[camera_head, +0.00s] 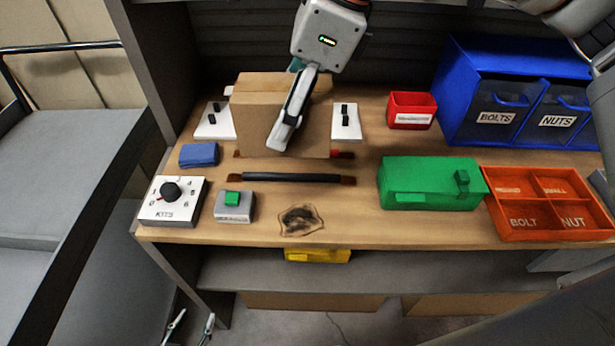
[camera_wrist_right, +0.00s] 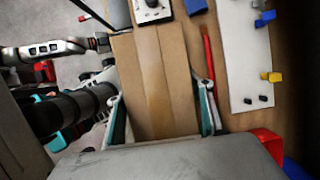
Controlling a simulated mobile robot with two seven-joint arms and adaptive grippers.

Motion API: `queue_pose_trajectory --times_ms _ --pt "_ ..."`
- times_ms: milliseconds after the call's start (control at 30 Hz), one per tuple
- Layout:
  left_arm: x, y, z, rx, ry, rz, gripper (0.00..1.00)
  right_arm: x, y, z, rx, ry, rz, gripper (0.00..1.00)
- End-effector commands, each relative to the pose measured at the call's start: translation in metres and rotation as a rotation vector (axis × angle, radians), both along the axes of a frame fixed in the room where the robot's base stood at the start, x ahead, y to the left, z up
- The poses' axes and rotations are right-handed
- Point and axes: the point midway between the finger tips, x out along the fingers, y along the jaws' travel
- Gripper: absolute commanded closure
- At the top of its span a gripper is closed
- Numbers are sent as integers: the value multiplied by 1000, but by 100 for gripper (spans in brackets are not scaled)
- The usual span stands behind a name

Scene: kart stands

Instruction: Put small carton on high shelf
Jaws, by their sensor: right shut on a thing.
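The small brown carton (camera_head: 252,112) is at the back left of the wooden workbench, in front of a white board. My right gripper (camera_head: 284,132) reaches down from the top and is shut on it. In the right wrist view the carton (camera_wrist_right: 160,85) fills the space between the two fingers. Whether its underside touches the bench cannot be told. My left gripper (camera_head: 190,328) is low at the bottom left, below the bench edge, with fingertips apart and empty. The high shelf cannot be made out clearly.
The white board (camera_head: 346,122) shows on both sides of the carton. A black-handled bar (camera_head: 292,177) lies in front. A green box (camera_head: 430,184), orange tray (camera_head: 530,236), red bin (camera_head: 411,110) and blue bins (camera_head: 470,70) stand to the right. A knob box (camera_head: 171,201) is front left.

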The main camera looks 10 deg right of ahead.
Motion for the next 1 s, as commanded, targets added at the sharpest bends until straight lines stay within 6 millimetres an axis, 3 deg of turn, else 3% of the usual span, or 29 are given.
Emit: queue_pose_trajectory --times_ms 500,867,1000 --pt "-1 1 -4 2 6 -1 60 -1 0 -119 1 5 0 84" --pt "2 1 -1 2 -1 0 60 0 0 -148 1 2 1 84" --pt "2 0 0 1 -3 -1 60 0 0 -167 1 3 0 84"
